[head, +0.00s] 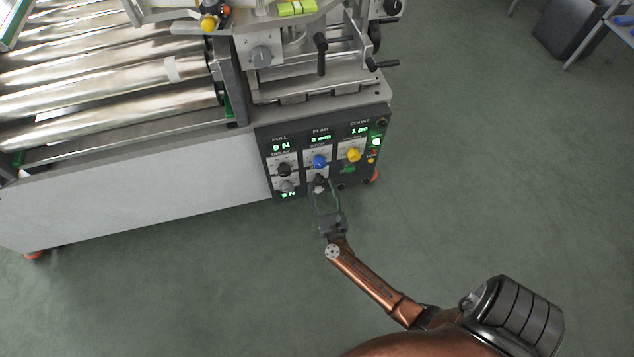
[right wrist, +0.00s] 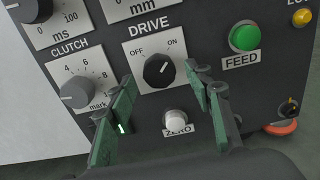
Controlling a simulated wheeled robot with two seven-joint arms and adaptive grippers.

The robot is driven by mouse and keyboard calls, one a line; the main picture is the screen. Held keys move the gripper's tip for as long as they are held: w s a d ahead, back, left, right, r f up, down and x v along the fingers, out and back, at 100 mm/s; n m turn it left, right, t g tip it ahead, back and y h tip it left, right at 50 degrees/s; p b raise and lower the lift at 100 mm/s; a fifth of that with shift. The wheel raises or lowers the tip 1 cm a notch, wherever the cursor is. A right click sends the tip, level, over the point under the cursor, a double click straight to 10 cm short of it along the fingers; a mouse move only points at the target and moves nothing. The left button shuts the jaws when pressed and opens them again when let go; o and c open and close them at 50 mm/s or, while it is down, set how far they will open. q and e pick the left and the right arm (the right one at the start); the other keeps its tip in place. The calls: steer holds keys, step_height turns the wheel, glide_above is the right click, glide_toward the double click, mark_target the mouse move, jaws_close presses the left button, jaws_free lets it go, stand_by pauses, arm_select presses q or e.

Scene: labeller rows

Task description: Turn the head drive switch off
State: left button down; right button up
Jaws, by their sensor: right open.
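The drive switch (right wrist: 159,71) is a black rotary knob on a white plate marked DRIVE, with OFF at left and ON at right. Its white pointer line leans up and right, toward ON. In the head view the switch (head: 319,181) is low on the dark control panel (head: 262,150), partly hidden by my gripper. My right gripper (head: 324,188) is open in front of it. In the right wrist view its green-padded fingers (right wrist: 160,82) stand left and right of the knob, with visible room on each side. My left gripper is not in view.
Close by are the grey clutch knob (right wrist: 76,94) at left, the white zero button (right wrist: 175,120) below and the green feed button (right wrist: 244,38) at right.

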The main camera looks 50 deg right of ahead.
steer(key=shift+x, duration=1.35)
steer(key=shift+c, duration=0.4)
steer(key=c, duration=1.1)
